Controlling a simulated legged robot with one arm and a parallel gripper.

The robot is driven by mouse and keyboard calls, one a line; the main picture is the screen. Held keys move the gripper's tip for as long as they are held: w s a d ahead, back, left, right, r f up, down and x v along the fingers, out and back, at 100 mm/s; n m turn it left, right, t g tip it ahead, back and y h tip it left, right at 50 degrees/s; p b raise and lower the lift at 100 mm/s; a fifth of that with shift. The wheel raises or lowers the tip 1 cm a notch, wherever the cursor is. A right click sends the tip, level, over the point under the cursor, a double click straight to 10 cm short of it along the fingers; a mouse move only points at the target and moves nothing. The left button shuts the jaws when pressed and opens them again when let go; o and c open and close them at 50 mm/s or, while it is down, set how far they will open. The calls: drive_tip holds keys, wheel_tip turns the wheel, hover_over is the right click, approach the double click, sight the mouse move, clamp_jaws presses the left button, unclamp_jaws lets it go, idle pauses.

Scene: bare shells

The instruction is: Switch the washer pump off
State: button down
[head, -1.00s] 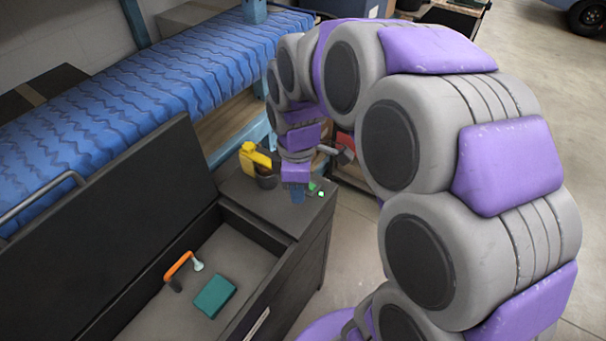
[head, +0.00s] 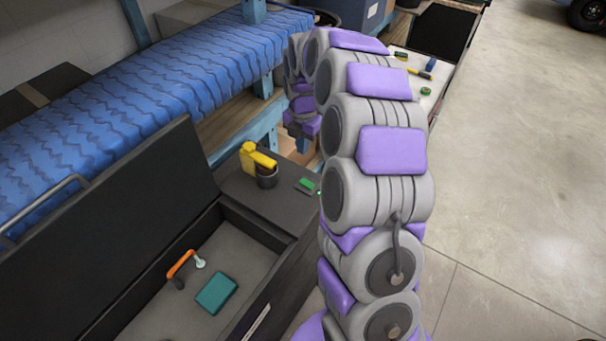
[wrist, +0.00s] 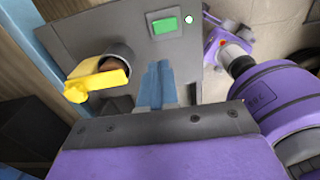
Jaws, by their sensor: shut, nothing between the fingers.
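A green switch (wrist: 165,25) sits on the dark top panel of the washer, with a small pale lit lamp (wrist: 189,19) beside it. In the head view the green switch (head: 306,185) is at the right end of the panel, close to my arm. My gripper (wrist: 158,68) shows its blue fingers together and empty in the wrist view. They point toward the panel, below the switch in that picture, and appear apart from it. In the head view the fingertips cannot be made out. The washer (head: 285,225) is a dark box with its lid raised.
An orange-handled tool (head: 181,264) and a teal block (head: 216,293) lie in the basin. A blue-covered shelf (head: 150,100) runs behind.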

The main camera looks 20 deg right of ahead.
drive_tip(key=shift+w+d+f, duration=0.15)
drive_tip(key=shift+w+d, duration=0.1)
drive_tip(key=shift+s, duration=0.1)
drive_tip(key=shift+s+d+r, duration=0.3)
drive_tip(key=shift+s+d, duration=0.15)
drive_tip(key=shift+s, duration=0.15)
idle(0.3)
